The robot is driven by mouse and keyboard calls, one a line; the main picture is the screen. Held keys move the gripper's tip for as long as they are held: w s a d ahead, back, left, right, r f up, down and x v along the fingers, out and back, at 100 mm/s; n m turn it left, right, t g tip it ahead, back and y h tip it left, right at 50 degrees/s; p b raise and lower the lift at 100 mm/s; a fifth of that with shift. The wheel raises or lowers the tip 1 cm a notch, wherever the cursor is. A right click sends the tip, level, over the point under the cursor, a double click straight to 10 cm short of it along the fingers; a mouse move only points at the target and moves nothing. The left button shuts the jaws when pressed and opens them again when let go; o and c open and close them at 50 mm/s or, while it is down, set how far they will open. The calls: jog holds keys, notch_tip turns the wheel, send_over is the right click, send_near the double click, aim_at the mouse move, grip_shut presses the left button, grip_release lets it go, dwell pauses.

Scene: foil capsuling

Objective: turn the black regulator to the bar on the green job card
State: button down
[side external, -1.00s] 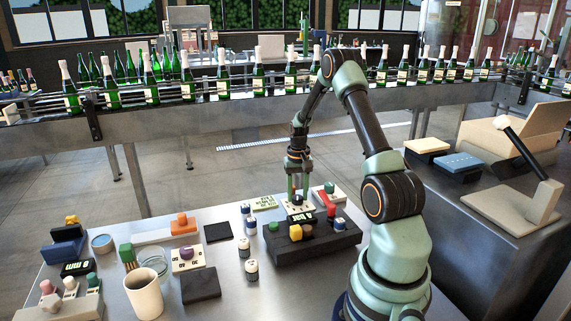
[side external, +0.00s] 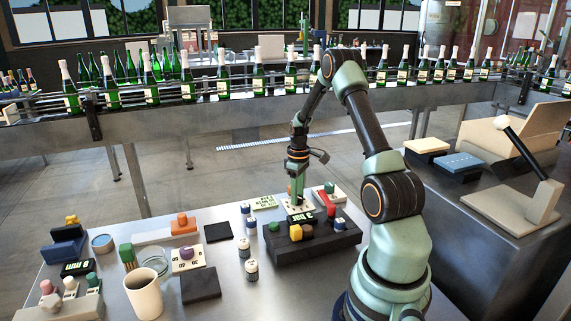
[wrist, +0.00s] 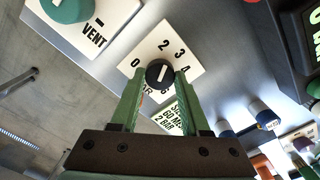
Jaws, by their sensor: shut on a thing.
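The black regulator (wrist: 160,73) is a round knob with a white mark, on a white dial plate (wrist: 143,51) with numbers and BAR. The mark points roughly up the wrist picture, towards the 2 and 3; the exact setting is unclear. My gripper (wrist: 160,82) is shut on the knob, a green finger on either side; it also shows in the side view (side external: 297,199), hiding the knob there. The green job card (side external: 264,202) lies just left of the dial plate. In the wrist view the card (wrist: 180,119) is partly covered; its bottom line seems to read 2 BAR.
A white VENT plate with a teal knob (wrist: 66,9) stands close to the dial. A dark console (side external: 320,243) with a red lever (side external: 331,204) and coloured knobs sits in front. Small dark-and-white bottles (side external: 251,270) stand to the left.

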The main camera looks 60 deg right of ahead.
jog(key=shift+r+n, duration=0.1)
jog(key=shift+n, duration=1.1)
jog(key=c, duration=0.7)
grip_release()
jog(key=shift+o, duration=0.2)
notch_tip(320, 180, up, 12)
